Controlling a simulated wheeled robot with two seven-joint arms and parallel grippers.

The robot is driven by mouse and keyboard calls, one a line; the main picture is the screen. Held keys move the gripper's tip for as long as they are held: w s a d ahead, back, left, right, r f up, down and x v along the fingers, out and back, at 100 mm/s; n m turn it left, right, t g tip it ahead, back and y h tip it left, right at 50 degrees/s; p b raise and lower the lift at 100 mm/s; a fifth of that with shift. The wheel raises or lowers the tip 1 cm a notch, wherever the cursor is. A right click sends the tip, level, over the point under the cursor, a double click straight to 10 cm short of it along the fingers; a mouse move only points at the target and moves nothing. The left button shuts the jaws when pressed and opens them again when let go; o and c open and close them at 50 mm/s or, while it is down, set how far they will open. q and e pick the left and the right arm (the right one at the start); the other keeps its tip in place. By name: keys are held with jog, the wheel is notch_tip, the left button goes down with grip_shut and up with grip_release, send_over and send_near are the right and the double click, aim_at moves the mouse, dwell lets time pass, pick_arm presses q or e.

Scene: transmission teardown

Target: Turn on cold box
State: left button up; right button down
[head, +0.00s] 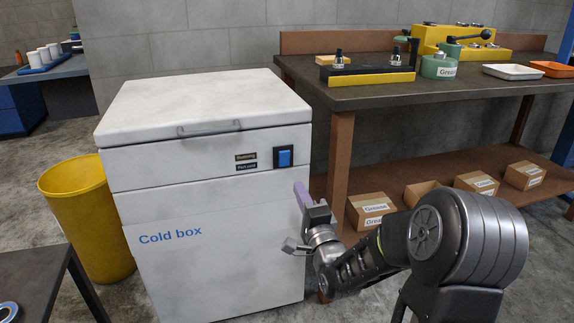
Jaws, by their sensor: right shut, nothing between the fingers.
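The cold box (210,220) is a white chest with its lid (195,100) closed and a grey handle on the lid's front edge. A blue switch (285,157) in a black frame sits at the upper right of its front face. My right gripper (301,197) is shut and empty, just below and slightly right of the switch. I cannot tell whether it touches the box. My left gripper is not in view.
A yellow bin (90,215) stands left of the box. A workbench (440,95) with tools, a Grease container (438,66) and trays is close on the right, with cardboard boxes (475,182) on its lower shelf. A dark table corner (40,270) is at lower left.

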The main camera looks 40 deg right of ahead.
aim_at(284, 156)
jog(key=b+x, duration=0.1)
jog(key=x, duration=1)
jog(key=shift+w+d+b, duration=0.15)
jog(key=shift+w+b, duration=0.25)
